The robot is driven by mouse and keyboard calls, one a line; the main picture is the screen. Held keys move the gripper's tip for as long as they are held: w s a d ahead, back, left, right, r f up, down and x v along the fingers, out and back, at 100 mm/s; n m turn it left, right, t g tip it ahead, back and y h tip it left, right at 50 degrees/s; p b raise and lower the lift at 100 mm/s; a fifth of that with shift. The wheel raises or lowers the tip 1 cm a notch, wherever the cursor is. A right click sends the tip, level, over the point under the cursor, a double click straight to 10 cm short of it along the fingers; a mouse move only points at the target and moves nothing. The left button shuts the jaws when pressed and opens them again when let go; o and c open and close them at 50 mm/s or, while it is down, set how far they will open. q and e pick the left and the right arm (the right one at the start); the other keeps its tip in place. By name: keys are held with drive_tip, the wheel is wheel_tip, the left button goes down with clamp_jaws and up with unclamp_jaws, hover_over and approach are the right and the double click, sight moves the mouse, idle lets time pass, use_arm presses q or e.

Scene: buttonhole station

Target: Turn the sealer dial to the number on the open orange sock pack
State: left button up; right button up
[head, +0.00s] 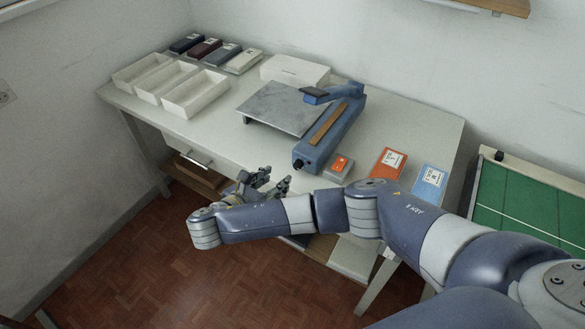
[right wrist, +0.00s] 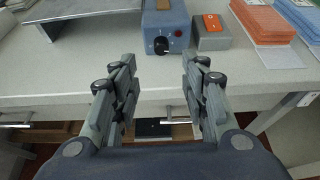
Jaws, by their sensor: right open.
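The blue sealer (head: 328,135) lies on the table with its lever arm raised at the back. Its black dial (right wrist: 161,46) with a pale pointer mark is on the front face in the right wrist view, beside a small red light. The orange sock pack (head: 382,172) with a white label lies to the right; its orange stack also shows in the right wrist view (right wrist: 264,22). The label's number is too small to read. My right gripper (head: 275,182) is open and empty in front of the table edge, with the dial ahead between its fingers (right wrist: 158,68). My left gripper is out of view.
A grey box with an orange switch (head: 340,164) stands right of the sealer. A blue pack (head: 429,183) lies farther right. A grey plate (head: 283,107), white trays (head: 195,93) and a white box (head: 295,70) fill the left and back. A drawer handle is below the table edge.

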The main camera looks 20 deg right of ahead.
sight(296, 167)
drive_tip(key=b+x, duration=0.8)
drive_tip(key=x, duration=0.1)
drive_tip(key=shift+d+f, duration=0.25)
drive_tip(key=shift+d, duration=0.05)
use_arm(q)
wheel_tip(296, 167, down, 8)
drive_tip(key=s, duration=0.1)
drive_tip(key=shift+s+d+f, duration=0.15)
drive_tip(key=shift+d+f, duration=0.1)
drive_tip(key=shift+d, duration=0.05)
use_arm(e)
drive_tip(key=shift+w+d+f, duration=0.1)
drive_tip(key=shift+w+d, duration=0.2)
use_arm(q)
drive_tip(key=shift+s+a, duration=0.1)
use_arm(e)
clamp_jaws()
